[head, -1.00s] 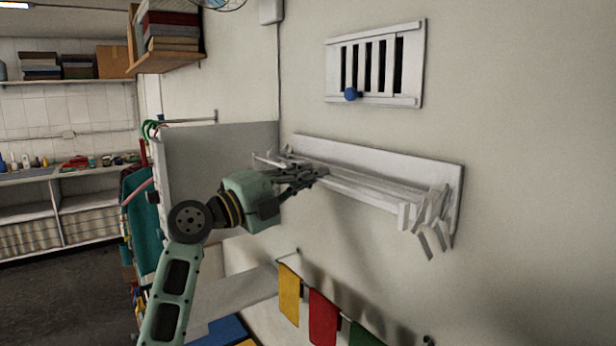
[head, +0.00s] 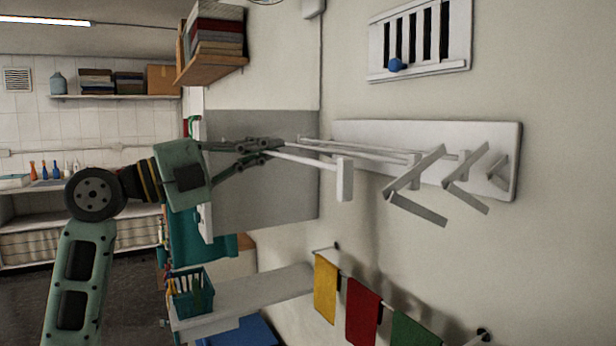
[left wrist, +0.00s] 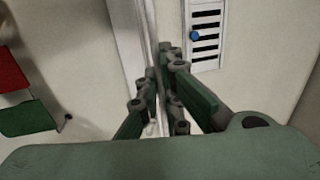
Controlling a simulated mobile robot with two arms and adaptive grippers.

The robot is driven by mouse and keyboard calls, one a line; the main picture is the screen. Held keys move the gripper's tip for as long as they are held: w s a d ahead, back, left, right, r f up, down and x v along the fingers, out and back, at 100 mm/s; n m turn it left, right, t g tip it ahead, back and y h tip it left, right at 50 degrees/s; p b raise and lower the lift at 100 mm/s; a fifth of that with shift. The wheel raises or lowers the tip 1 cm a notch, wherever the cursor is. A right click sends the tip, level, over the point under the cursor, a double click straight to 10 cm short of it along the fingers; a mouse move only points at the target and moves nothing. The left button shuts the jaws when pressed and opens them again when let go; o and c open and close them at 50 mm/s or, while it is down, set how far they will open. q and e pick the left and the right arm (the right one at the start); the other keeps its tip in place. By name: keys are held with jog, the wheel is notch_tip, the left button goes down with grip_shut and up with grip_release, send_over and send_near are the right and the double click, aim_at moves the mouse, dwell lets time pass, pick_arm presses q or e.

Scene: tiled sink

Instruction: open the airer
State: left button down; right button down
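The airer (head: 375,138) is a white wall-mounted rack with a back board, long rails and folding slats at its right end. Its front rail (head: 310,160) stands out from the wall, and the slats (head: 415,175) are partly spread in a zigzag. My left gripper (head: 276,145) is at the left end of the front rail, with its fingers closed about it. In the left wrist view the fingers (left wrist: 165,75) are close together and a white rail (left wrist: 140,30) runs between them; the exact contact is partly hidden. My right gripper is in neither view.
A white slatted vent with a blue knob (head: 395,65) is above the airer. Yellow, red (head: 362,310) and green cloths hang on a rail below. A grey panel (head: 270,185) stands behind my gripper, and a book shelf (head: 213,68) is above it.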

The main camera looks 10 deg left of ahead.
pick_arm(q)
jog(key=r+b+v, duration=0.1)
jog(key=b+v, duration=0.1)
jog(key=v, duration=0.6)
jog(key=shift+s+a+b, duration=0.3)
jog(key=shift+s+a, duration=0.05)
jog(key=shift+a, duration=0.05)
jog(key=shift+r, duration=0.1)
jog(key=c, duration=1.9)
grip_release()
jog(key=shift+a, duration=0.1)
jog(key=shift+r, duration=0.1)
jog(key=v, duration=1.2)
jog(key=shift+w, duration=0.1)
